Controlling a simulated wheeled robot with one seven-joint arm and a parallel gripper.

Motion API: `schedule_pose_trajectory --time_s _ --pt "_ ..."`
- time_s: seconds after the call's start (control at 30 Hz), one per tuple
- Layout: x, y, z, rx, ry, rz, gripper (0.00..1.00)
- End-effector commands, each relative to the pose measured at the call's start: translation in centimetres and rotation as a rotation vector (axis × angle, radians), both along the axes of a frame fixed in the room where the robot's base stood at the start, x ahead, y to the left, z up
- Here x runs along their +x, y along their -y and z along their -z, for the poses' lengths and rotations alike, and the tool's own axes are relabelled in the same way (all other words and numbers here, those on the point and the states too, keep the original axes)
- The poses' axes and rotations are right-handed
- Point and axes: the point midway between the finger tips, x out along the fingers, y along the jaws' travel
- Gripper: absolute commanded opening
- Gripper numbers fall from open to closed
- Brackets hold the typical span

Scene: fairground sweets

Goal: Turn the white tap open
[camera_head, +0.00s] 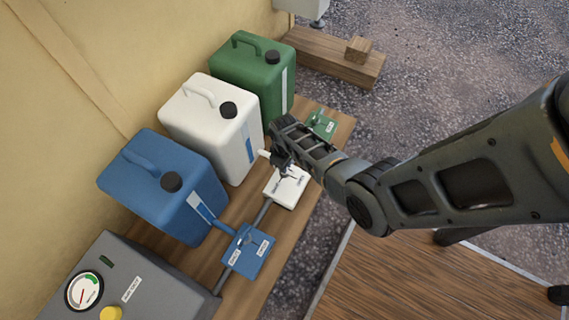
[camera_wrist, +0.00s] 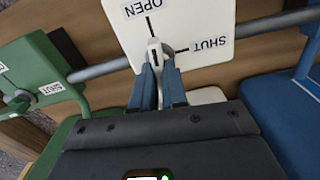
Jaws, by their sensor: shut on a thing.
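The white tap's plate (camera_head: 287,190) lies on the wooden bench in front of the white canister (camera_head: 205,120). In the wrist view the plate (camera_wrist: 195,22) shows a mark labelled OPEN at the top and one labelled SHUT to the right. The white tap handle (camera_wrist: 154,46) stands where the two marks meet. My gripper (camera_wrist: 158,80) is shut on this handle, with a blue-grey finger on each side. In the head view my gripper (camera_head: 283,160) covers most of the handle. Which mark the handle points at is hard to tell.
A blue tap plate (camera_head: 247,252) with a blue canister (camera_head: 165,185) stands on the near side. A green tap plate (camera_head: 322,124) with a green canister (camera_head: 250,75) stands on the far side. A grey pipe (camera_wrist: 105,68) links the plates. A grey gauge box (camera_head: 150,285) is at bottom left.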

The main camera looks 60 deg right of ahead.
Motion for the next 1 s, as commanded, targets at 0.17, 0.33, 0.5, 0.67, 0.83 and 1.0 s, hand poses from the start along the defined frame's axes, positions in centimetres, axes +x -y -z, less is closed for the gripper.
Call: schedule_pose_trajectory --time_s 0.17,0.33,0.5,0.67,0.83,1.0 --pt "-0.09 -0.06 0.04 0.001 -0.002 -0.073 0.0" --pt "-0.08 -0.06 0.06 0.001 -0.002 -0.109 0.0" --pt "-0.08 -0.07 0.07 0.001 -0.002 -0.121 0.0" --pt "-0.08 -0.07 0.08 0.001 -0.002 -0.122 0.0" --pt "-0.09 -0.07 0.08 0.001 -0.002 -0.122 0.15" --pt "-0.06 -0.04 0.06 0.0 -0.001 -0.121 0.31"
